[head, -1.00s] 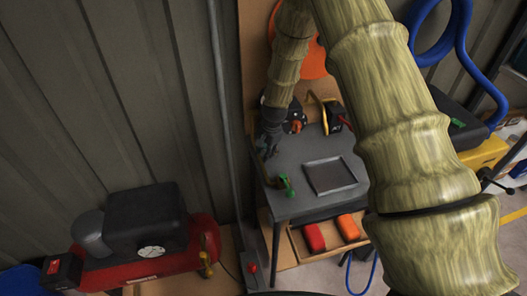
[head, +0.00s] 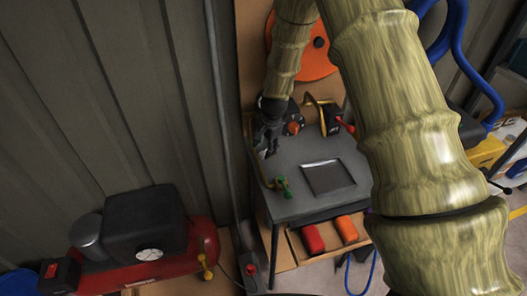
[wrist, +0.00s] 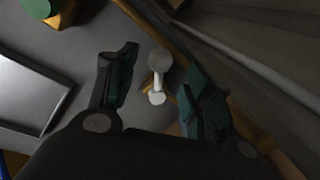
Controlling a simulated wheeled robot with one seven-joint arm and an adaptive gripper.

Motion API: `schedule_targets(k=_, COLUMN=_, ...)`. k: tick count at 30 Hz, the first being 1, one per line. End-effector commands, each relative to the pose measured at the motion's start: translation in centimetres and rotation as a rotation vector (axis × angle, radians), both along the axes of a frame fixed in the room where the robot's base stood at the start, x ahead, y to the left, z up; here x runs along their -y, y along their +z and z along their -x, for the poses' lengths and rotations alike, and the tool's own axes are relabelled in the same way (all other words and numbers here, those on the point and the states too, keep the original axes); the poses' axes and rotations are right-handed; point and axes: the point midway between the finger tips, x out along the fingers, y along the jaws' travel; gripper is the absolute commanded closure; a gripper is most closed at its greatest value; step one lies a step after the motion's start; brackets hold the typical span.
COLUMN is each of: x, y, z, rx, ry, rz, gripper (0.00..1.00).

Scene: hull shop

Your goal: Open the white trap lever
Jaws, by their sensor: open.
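The white trap lever (wrist: 158,75) shows in the wrist view between my fingers. It has a round pale head and a narrower white stem. My gripper (wrist: 155,85) is open, with one dark finger on each side of the lever. I cannot see either finger clearly touching it. In the head view my gripper (head: 268,143) is over the back left corner of the grey bench (head: 300,205). The lever is hidden there behind my gripper.
A green-handled brass fitting (head: 282,186) stands at the bench's left edge. A square recessed tray (head: 328,178) lies to its right. A red-handled part (head: 333,120) stands at the back. A red compressor (head: 150,265) is at lower left. Corrugated wall is close on the left.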

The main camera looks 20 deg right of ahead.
Motion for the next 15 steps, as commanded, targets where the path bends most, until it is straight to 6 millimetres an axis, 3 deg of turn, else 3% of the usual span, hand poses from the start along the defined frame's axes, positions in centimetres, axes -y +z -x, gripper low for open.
schedule_targets(k=7, x=0.3, y=4.0, z=0.7, rx=0.003, ry=0.000, rz=0.001, gripper=0.49)
schedule_targets(k=15, x=0.5, y=6.9, z=1.2, rx=0.001, ry=0.001, rz=0.001, gripper=0.49)
